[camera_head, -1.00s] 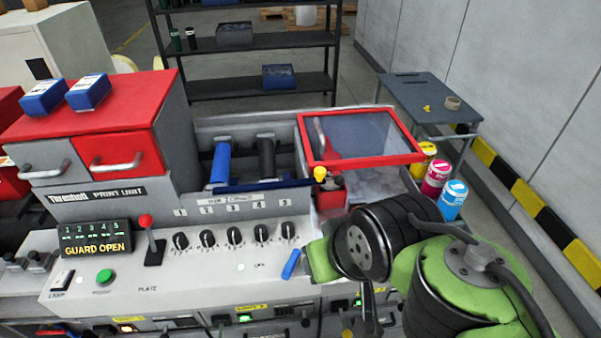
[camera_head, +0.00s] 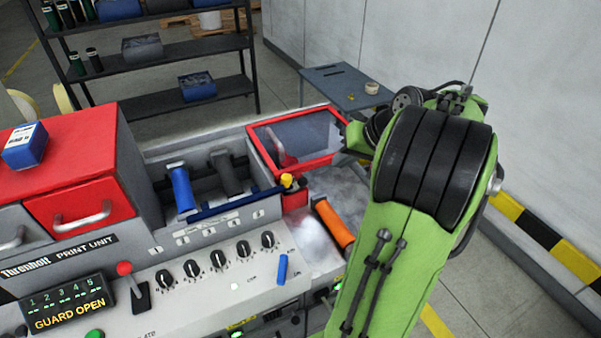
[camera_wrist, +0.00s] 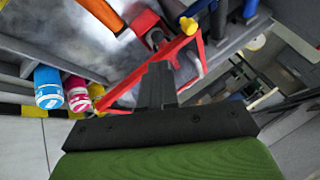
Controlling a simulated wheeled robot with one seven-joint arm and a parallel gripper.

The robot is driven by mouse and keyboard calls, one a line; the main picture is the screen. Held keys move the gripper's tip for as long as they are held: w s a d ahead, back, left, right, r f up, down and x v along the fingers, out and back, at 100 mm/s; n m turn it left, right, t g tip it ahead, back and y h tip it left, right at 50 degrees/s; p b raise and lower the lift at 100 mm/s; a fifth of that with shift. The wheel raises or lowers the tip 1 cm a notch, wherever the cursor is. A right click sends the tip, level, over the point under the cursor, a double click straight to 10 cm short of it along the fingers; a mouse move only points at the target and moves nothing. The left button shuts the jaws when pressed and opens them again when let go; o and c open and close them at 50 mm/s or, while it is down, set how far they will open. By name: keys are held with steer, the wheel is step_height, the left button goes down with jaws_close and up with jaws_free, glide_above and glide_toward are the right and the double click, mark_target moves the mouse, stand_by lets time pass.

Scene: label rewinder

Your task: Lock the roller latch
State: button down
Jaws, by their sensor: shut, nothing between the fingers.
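I cannot tell for sure which part is the roller latch. A yellow knob on a red block (camera_head: 287,181) stands at the front corner of the red-framed clear guard (camera_head: 262,133); the knob also shows in the wrist view (camera_wrist: 188,25). A blue roller (camera_head: 182,188) and a dark roller (camera_head: 226,172) lie in the bay behind a dark blue bar (camera_head: 238,203). An orange roller (camera_head: 333,223) lies at the right. A small blue lever (camera_head: 282,269) is on the front panel. My gripper (camera_wrist: 158,72) is shut and empty, close to the guard's red frame in the wrist view.
The display (camera_head: 66,301) reads GUARD OPEN. A red-knobbed lever (camera_head: 131,285) and several black dials stand on the panel. Cyan (camera_wrist: 47,88) and magenta (camera_wrist: 77,92) bottles stand near the machine. A grey side table (camera_head: 345,88) is behind.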

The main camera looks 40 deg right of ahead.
mark_target(283, 181)
steer(key=w+a+f, duration=0.4)
steer(key=w+f, duration=0.4)
steer(key=shift+w+f+b, duration=0.15)
steer(key=shift+w+b, duration=0.2)
steer(key=shift+w, duration=0.05)
steer(key=a+b, duration=0.1)
steer(key=a, duration=0.1)
steer(key=w+a+b, duration=0.1)
steer(key=a, duration=0.2)
steer(key=shift+w, duration=0.15)
steer(key=shift+d, duration=0.1)
